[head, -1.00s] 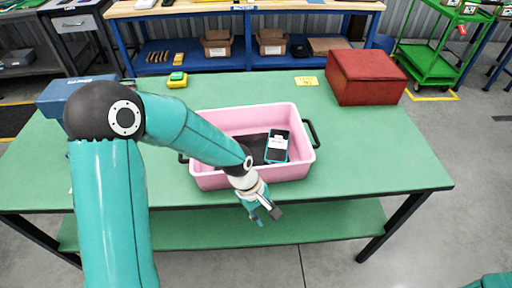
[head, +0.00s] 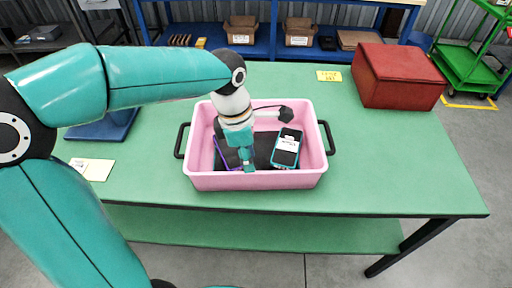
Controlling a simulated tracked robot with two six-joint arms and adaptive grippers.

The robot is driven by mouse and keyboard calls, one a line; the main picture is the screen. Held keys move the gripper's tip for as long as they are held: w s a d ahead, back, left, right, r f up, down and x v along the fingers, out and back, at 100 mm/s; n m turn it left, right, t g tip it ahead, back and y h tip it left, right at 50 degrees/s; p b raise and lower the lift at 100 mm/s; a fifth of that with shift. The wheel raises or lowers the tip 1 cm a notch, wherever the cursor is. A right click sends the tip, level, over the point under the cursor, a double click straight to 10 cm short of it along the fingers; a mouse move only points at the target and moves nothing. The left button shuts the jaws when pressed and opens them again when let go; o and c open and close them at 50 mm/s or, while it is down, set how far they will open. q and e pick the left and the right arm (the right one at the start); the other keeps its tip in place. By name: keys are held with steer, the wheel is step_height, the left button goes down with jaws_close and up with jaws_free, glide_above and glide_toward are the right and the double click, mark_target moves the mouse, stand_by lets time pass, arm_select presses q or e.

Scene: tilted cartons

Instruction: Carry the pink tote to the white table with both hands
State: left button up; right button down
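The pink tote (head: 256,181) stands upright on a green table (head: 400,165). It has a black handle at its left end (head: 181,140) and another at its right end (head: 328,138). Inside lie a teal-edged device with a dark face and white label (head: 287,148), a purple-edged item (head: 221,153) and dark contents. My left gripper (head: 247,163) points down over the tote's inside, left of the device and away from both handles. Its fingers overlap the dark contents, so their opening and any contact are unclear. My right gripper is not in view. No white table shows.
A red box (head: 397,76) stands at the table's back right. A yellow note (head: 328,76) lies behind the tote, and a pale note (head: 92,169) lies at left. A blue object (head: 105,127) is partly behind my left arm. The table right of the tote is clear.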

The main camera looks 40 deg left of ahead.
arm_select(q)
glide_above(258, 181)
steer(key=a, duration=0.2)
steer(key=f, duration=0.4)
steer(key=shift+s+d+f, duration=0.15)
steer(key=shift+s+d, duration=0.05)
steer(key=shift+s, duration=0.05)
steer(key=shift+w+d+f, duration=0.1)
steer(key=shift+d+f, duration=0.1)
steer(key=shift+f, duration=0.75)
steer(key=shift+w+d+f, duration=0.15)
steer(key=shift+d+f, duration=0.1)
steer(key=shift+f, duration=0.7)
steer(key=shift+w+d+f, duration=0.1)
steer(key=shift+d+f, duration=0.1)
steer(key=shift+f, duration=0.75)
jaws_close()
steer(key=shift+w+r, duration=0.1)
